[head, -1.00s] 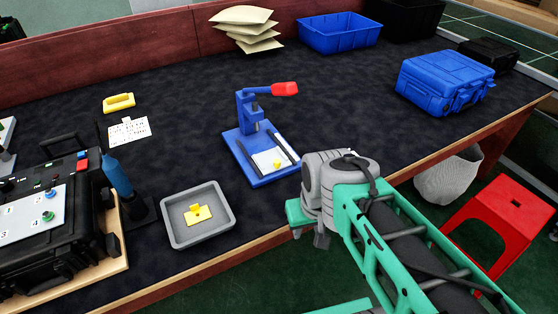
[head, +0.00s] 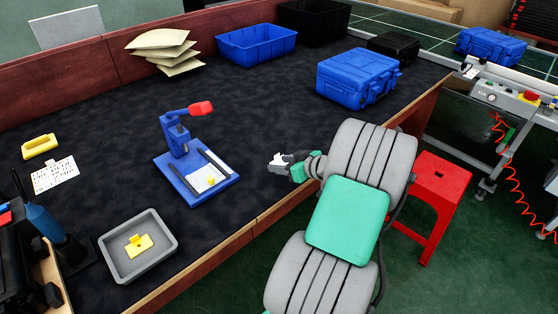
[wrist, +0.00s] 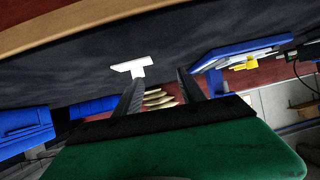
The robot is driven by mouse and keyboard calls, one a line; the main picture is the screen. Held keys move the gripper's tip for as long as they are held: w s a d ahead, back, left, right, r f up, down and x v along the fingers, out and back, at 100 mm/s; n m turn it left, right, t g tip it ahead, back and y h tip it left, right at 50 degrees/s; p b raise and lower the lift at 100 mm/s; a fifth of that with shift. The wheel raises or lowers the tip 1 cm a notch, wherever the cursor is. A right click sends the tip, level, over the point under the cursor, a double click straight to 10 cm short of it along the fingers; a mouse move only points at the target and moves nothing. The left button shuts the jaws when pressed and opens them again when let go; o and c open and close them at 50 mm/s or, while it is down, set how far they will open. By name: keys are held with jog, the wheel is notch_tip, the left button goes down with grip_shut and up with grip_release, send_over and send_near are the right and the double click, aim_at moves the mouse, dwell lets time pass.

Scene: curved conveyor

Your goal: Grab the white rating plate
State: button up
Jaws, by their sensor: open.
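A white rating plate (wrist: 131,66) with an upright tab lies on the dark table in the wrist view, just beyond the tip of the left finger. In the head view a small white patch of it (head: 278,158) shows at my gripper's tip, partly hidden. My gripper (wrist: 160,82) is open and empty, its two dark fingers apart. In the head view my gripper (head: 291,165) is low over the table's front part, right of the blue press. I cannot tell from the views whether a finger touches the plate.
The blue press (head: 187,166) with a red handle holds a white sheet and a yellow knob. A grey tray (head: 111,262) holds a yellow plate (head: 138,245). A blue case (head: 345,82) and blue bin (head: 232,43) stand behind. A red stool (head: 443,185) is beyond the table edge.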

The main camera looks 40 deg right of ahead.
aim_at(277, 155)
jog(key=d, duration=0.1)
jog(key=s+d, duration=0.1)
jog(key=d, duration=0.1)
jog(key=shift+s+r+t+h, duration=0.15)
jog(key=shift+s+t+h, duration=0.15)
jog(key=shift+t+h, duration=0.1)
jog(key=shift+w+d, duration=0.1)
jog(key=shift+d, duration=0.25)
jog(key=x, duration=0.7)
jog(key=shift+w+d, duration=0.1)
jog(key=shift+w, duration=0.1)
jog(key=shift+c, duration=0.6)
grip_shut()
